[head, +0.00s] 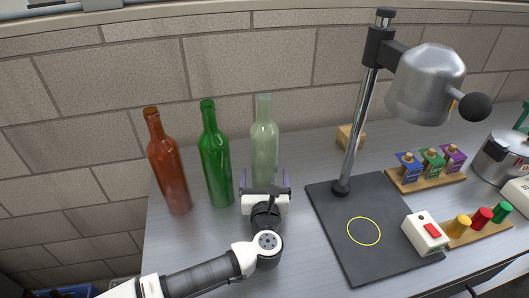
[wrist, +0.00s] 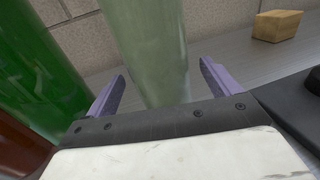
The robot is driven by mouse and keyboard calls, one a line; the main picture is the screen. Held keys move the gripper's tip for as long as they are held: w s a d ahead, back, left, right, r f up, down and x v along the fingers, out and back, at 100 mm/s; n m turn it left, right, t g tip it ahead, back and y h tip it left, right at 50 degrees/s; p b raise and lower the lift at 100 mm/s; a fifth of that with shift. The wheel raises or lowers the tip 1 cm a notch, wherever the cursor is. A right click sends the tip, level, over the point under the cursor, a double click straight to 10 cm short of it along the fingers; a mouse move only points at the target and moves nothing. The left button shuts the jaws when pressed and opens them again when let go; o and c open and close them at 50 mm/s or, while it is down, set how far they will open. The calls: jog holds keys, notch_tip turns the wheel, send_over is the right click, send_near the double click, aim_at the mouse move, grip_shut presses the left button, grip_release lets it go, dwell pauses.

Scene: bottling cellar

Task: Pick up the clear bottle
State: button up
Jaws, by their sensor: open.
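The clear bottle (head: 264,143) stands upright on the grey table, the rightmost of three bottles, with a pale greenish tint. My gripper (head: 265,183) is open and level in front of its lower body. In the wrist view the clear bottle (wrist: 150,50) rises between and just beyond the two purple fingers, and my gripper (wrist: 160,88) has one finger to each side of it. I cannot tell how far the bottle reaches in between the fingertips. Its base is hidden by my gripper in the head view.
A green bottle (head: 215,160) stands close left of the clear one, also in the wrist view (wrist: 40,75). A brown-red bottle (head: 169,165) is farther left. A black stand (head: 375,255) with a metal post and lever head is to the right. A wooden block (head: 347,138) lies behind.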

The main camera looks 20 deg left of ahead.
jog(key=shift+x, duration=1.25)
jog(key=c, duration=1.4)
